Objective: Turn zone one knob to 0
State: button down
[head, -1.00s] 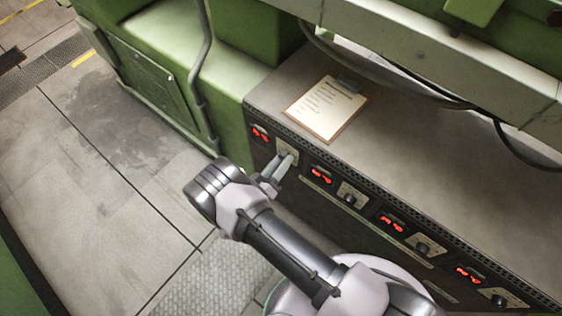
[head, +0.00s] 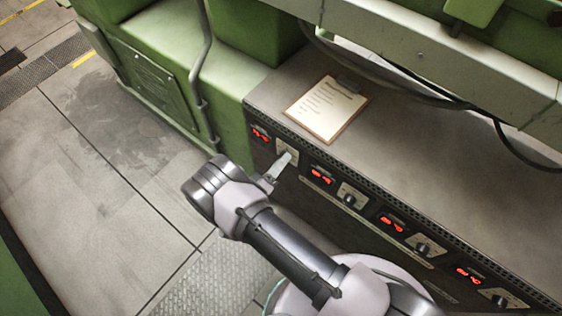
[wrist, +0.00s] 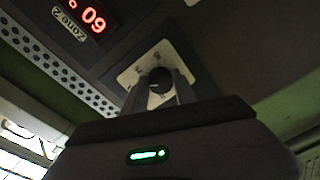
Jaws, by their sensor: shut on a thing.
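The held knob sits on a light plate (head: 282,146), the leftmost knob plate on the dark panel in the head view. My gripper (head: 287,159) reaches it from the front, and its fingers hide most of the knob there. In the wrist view the dark round knob (wrist: 160,79) shows between the two fingertips (wrist: 159,91), which are shut on it. A red display (head: 260,133) is left of this knob in the head view. I cannot read the knob's dial marks.
A "Zone 2" label (wrist: 69,25) and red display (wrist: 94,20) show in the wrist view. More knobs (head: 350,199) and displays (head: 391,224) run down the panel to the right. A clipboard (head: 327,108) lies on the panel's top. Floor (head: 110,210) at left is clear.

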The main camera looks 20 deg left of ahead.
jog(key=shift+w+a+r+n+g+h, duration=0.15)
jog(key=shift+n+h, duration=0.25)
jog(key=shift+n, duration=4.45)
jog(key=shift+a+f+n+g+h, duration=0.1)
jog(key=shift+n+h, duration=0.3)
jog(key=shift+n, duration=4.5)
jog(key=shift+w+a+r+n+g+h, duration=0.15)
jog(key=shift+n+h, duration=0.25)
jog(key=shift+n, duration=4.45)
jog(key=shift+s+f, duration=0.1)
jog(key=c, duration=1)
grip_release()
